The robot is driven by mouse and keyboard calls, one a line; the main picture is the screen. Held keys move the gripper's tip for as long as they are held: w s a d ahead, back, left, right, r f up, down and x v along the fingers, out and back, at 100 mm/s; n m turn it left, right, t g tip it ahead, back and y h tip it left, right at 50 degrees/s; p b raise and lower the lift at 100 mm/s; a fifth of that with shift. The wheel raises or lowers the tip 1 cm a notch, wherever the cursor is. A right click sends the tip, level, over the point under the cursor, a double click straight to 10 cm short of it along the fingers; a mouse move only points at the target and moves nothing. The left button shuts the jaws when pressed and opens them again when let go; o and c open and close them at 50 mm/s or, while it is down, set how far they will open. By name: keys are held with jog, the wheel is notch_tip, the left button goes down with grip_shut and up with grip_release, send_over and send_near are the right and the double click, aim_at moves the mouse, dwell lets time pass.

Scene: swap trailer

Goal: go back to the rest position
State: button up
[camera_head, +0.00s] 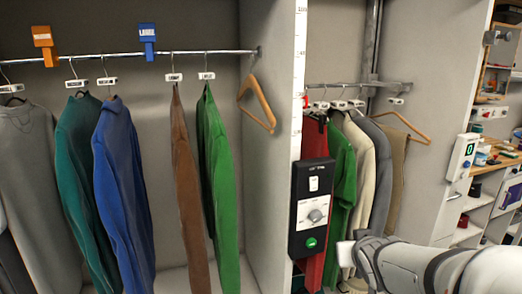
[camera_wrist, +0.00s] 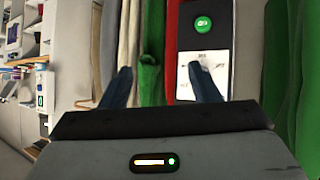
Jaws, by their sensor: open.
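My gripper (camera_wrist: 160,85) shows in the wrist view with its two dark fingers spread apart and nothing between them. A green garment and part of the control panel lie beyond the fingers in that view. In the head view, my pale arm reaches in from the lower right toward the lower part of the right-hand clothes bay. The gripper's fingertips are not clear there.
A black control panel (camera_head: 311,210) with a dial and green button is on the divider (camera_head: 300,75). Garments hang from rails on both sides, among them a blue one (camera_head: 122,190). Shelves (camera_head: 490,165) with small items stand at the far right.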

jog(key=s+a+r+g+y+p, duration=0.1)
jog(key=s+a+g+p, duration=0.2)
jog(key=s, duration=0.5)
jog(key=s+a+r+g+p, duration=0.2)
jog(key=s+a+g+p, duration=0.1)
jog(key=s, duration=0.6)
jog(key=shift+a+r+g+y, duration=0.15)
jog(key=shift+a+g+y, duration=0.35)
jog(key=shift+g, duration=0.6)
